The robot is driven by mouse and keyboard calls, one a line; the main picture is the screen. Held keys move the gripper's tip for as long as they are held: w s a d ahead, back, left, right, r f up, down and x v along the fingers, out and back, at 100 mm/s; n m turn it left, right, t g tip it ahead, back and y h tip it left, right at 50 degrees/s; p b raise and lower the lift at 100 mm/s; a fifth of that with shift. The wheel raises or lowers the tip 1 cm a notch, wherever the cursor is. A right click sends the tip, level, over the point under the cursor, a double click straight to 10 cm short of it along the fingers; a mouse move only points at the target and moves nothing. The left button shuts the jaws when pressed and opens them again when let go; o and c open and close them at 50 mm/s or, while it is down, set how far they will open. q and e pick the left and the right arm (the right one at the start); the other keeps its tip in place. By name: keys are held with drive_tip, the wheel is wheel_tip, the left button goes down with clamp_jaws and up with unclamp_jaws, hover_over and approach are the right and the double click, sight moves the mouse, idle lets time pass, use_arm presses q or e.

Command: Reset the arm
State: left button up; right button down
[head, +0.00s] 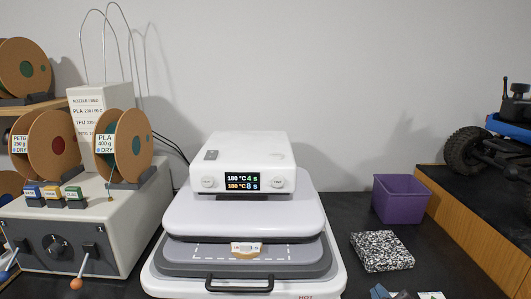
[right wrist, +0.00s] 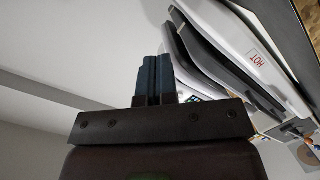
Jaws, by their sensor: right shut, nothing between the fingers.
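My right gripper (right wrist: 154,78) shows in the right wrist view with its two dark blue fingers together, shut and empty. In the head view only a small dark blue part of it (head: 380,292) shows at the bottom edge, right of the heat press. The white heat press (head: 245,215) stands in the middle of the head view; its display reads 180 °C on both lines, with 4 s and 8 s. In the right wrist view the press (right wrist: 240,50) appears tilted at upper right, beyond the fingers and apart from them. My left gripper is not in view.
A purple bin (head: 399,199) and a speckled block (head: 381,251) stand right of the press. A filament dryer box (head: 75,235) with spools and levers is at left. A raised wood-sided bench (head: 475,240) with a crawler (head: 490,150) is at right. The air above the bin is clear.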

drive_tip(key=s+d+f+m+g, duration=0.35)
drive_tip(key=s+f+g, duration=0.25)
drive_tip(key=s+f, duration=0.45)
drive_tip(key=s+d+f+m+g, duration=0.2)
drive_tip(key=s+f+m+g, duration=0.4)
drive_tip(key=s, duration=0.8)
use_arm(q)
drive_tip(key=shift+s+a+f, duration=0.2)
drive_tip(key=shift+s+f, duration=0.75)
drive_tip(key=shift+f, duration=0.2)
use_arm(e)
drive_tip(key=w+f+n+t, duration=0.2)
drive_tip(key=w+f+t, duration=0.5)
drive_tip(key=f, duration=0.3)
drive_tip(key=shift+f, duration=0.3)
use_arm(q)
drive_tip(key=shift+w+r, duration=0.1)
use_arm(e)
drive_tip(key=shift+d, duration=0.1)
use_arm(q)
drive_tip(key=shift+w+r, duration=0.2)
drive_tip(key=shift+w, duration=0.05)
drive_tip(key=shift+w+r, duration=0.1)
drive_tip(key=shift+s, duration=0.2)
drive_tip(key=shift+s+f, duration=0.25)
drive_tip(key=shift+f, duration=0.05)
